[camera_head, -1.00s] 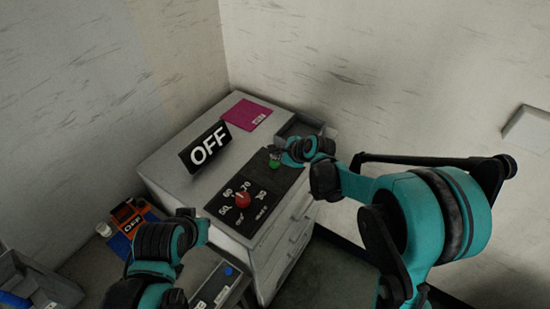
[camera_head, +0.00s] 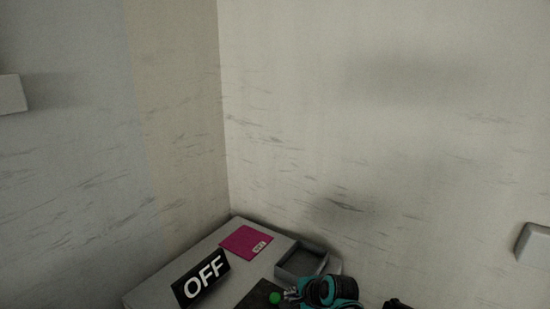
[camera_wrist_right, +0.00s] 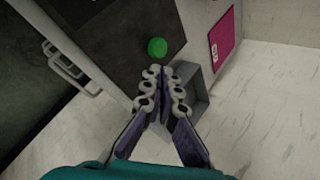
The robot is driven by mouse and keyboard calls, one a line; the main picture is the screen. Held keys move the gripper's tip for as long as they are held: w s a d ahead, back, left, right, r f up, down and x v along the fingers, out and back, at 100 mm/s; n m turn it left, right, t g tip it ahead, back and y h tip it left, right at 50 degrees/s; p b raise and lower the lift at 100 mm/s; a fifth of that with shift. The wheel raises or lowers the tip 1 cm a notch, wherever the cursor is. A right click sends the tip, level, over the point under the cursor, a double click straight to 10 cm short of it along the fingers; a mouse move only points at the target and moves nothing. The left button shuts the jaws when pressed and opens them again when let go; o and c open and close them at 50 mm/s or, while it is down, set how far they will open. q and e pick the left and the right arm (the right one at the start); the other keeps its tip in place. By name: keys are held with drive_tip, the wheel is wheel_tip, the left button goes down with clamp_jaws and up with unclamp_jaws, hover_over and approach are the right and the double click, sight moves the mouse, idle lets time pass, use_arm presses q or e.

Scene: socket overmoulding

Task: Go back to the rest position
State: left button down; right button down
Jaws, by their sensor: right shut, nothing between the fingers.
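My right gripper (camera_head: 292,294) is at the bottom edge of the head view, just right of a green button (camera_head: 274,298) on a black panel (camera_head: 258,299). In the right wrist view my right gripper (camera_wrist_right: 164,72) has its fingers together with nothing between them. Its fingertips show just below the green button (camera_wrist_right: 157,47); I cannot tell whether they touch anything. My left gripper is out of the head view.
A grey cabinet (camera_head: 150,291) carries a black OFF sign (camera_head: 201,279), a magenta card (camera_head: 246,242) and an open grey tray (camera_head: 301,262) beside my right gripper. Bare walls (camera_head: 380,120) rise behind. A white box (camera_head: 535,243) is on the right wall.

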drive_tip(key=s+d+f+n+h+b, duration=0.1)
drive_tip(key=s+d+f+n+b, duration=0.2)
drive_tip(key=s, duration=0.4)
drive_tip(key=s+d+f+n+h+b, duration=0.2)
drive_tip(key=s+d+f+n+b, duration=0.1)
drive_tip(key=s+d+n, duration=0.3)
drive_tip(key=s+d+f+n+h+b, duration=0.1)
drive_tip(key=s+d+f+n+b, duration=0.2)
drive_tip(key=s+n, duration=0.3)
drive_tip(key=s+d, duration=0.1)
drive_tip(key=s, duration=0.3)
drive_tip(key=shift+s+d, duration=0.15)
drive_tip(key=shift+s, duration=0.05)
